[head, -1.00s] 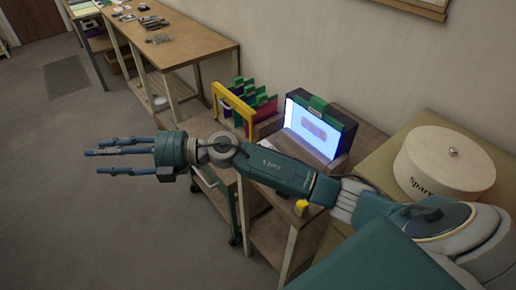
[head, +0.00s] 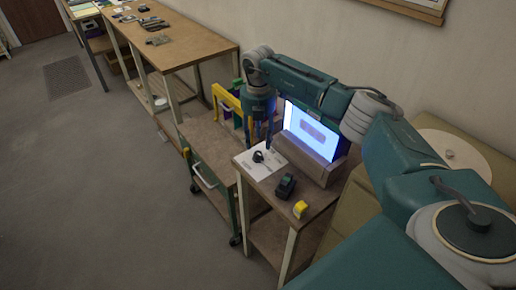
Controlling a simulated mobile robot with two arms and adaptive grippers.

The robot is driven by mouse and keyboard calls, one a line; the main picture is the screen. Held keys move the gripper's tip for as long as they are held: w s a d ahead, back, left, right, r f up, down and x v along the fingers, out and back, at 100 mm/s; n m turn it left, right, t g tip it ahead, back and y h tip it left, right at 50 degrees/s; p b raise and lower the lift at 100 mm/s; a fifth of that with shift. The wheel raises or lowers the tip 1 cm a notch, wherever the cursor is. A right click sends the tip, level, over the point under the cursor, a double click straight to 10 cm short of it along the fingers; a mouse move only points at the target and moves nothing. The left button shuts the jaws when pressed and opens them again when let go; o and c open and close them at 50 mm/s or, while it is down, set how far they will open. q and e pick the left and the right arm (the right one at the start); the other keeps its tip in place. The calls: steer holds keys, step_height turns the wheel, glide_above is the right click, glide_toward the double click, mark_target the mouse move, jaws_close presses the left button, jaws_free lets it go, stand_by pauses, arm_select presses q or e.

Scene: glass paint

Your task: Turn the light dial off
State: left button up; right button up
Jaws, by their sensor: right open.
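A lit light panel (head: 309,132) glows bluish-white in a wooden stand on the small wooden table. A small black knob-like thing (head: 258,156), which may be the light dial, sits on a white sheet or plate in front and to the left of the panel. My right gripper (head: 260,138) points down, open and empty, just left of the panel and above the back of the white piece. I cannot tell whether its fingers touch anything. My left gripper is not in view.
A dark green and black block (head: 286,186) and a yellow block (head: 300,209) stand on the table's front part. A cart (head: 205,146) with a yellow-framed rack stands to the left. A round white lid (head: 452,150) is partly hidden behind my right arm. The floor at left is clear.

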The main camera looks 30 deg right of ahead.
mark_target(258, 153)
step_height(258, 153, down, 6)
steer(key=shift+r+p, duration=0.1)
steer(key=shift+p, duration=0.45)
steer(key=shift+a, duration=0.1)
jaws_close()
